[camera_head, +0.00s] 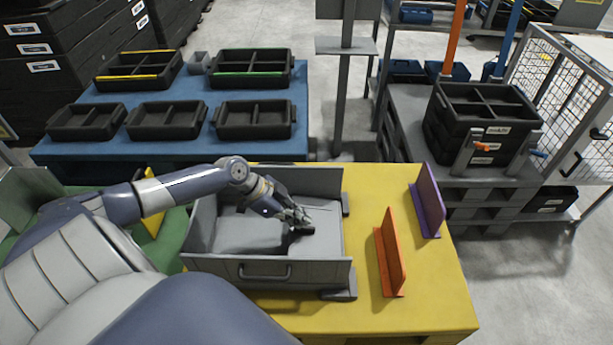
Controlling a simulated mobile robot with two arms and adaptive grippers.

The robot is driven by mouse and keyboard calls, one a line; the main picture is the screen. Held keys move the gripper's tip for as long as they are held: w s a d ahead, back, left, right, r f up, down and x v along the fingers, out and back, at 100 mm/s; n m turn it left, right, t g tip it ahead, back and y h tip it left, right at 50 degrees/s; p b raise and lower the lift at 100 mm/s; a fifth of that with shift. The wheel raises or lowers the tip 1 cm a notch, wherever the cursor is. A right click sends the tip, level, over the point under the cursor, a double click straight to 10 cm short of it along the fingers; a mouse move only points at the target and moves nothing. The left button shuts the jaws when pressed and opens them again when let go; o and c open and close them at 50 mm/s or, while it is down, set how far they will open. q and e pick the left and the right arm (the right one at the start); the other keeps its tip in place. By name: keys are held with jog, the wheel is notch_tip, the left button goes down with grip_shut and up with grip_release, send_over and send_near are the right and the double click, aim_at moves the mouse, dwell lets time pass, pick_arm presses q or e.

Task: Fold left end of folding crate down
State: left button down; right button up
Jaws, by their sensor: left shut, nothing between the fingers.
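The grey folding crate (225,268) sits on the yellow table. Its front wall, with a handle, and its back wall stand upright. Its left end (200,228) also stands up, partly behind my left arm. No upright wall shows at its right end; a grey panel (325,240) lies flat inside on that side. My left gripper (299,225) reaches over the left end into the crate. It is shut and empty, low over the flat panel right of the crate's middle; whether it touches the panel is unclear. My right gripper is not in view.
An orange divider (391,258) and a purple divider (428,205) stand on the yellow table (440,300) to the right. Black trays (167,120) stand on a blue table behind. A black crate stack (480,125) stands at the back right.

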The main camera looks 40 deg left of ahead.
aim_at(293, 232)
pick_arm(q)
jog(key=shift+s+a+f+b, duration=0.25)
jog(key=shift+a+f+b, duration=0.1)
jog(key=shift+f, duration=0.25)
jog(key=shift+s+a+f+b, duration=0.2)
jog(key=shift+a+f+b, duration=0.1)
jog(key=shift+f, duration=0.25)
jog(key=shift+s+f, duration=0.15)
jog(key=shift+f, duration=0.05)
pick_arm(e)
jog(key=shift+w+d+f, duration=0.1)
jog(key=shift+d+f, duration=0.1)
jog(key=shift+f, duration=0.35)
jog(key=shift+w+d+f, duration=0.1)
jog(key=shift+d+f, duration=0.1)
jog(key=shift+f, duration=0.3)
